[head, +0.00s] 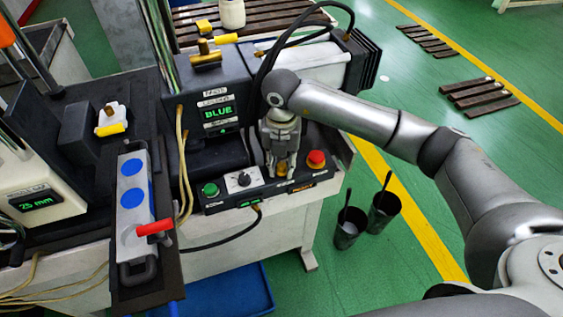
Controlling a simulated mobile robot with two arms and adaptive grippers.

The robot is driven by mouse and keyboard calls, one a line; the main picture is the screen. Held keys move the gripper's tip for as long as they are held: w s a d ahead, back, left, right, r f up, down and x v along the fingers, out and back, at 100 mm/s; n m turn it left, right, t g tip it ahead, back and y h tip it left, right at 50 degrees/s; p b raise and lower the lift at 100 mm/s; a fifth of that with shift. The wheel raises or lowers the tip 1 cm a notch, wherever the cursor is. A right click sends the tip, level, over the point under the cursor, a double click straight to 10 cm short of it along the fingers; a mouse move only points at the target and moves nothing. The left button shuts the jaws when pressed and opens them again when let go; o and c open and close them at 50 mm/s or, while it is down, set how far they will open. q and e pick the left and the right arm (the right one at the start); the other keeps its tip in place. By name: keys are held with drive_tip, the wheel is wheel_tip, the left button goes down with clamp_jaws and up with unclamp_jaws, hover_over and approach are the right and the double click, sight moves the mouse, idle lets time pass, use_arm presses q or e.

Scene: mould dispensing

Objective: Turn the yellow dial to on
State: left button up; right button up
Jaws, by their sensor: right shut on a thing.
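The yellow dial (281,171) is on the black control panel (225,203) at the front of the machine, between a black-and-white knob and a red button. My right gripper (282,168) comes down over it from above, with its fingers shut on the dial. The fingers hide most of the dial, so I cannot tell which way it points. My left gripper is not in view.
A green button (210,190), the knob (243,180) and the red button (316,159) flank the dial closely. A black cable (263,75) loops above. Two dark cups (382,210) stand on the green floor at right. A mould with blue discs (131,197) lies at left.

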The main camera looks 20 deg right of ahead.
sight(282, 165)
drive_tip(key=o, duration=1.1)
drive_tip(key=shift+c, duration=0.2)
wheel_tip(282, 165, up, 12)
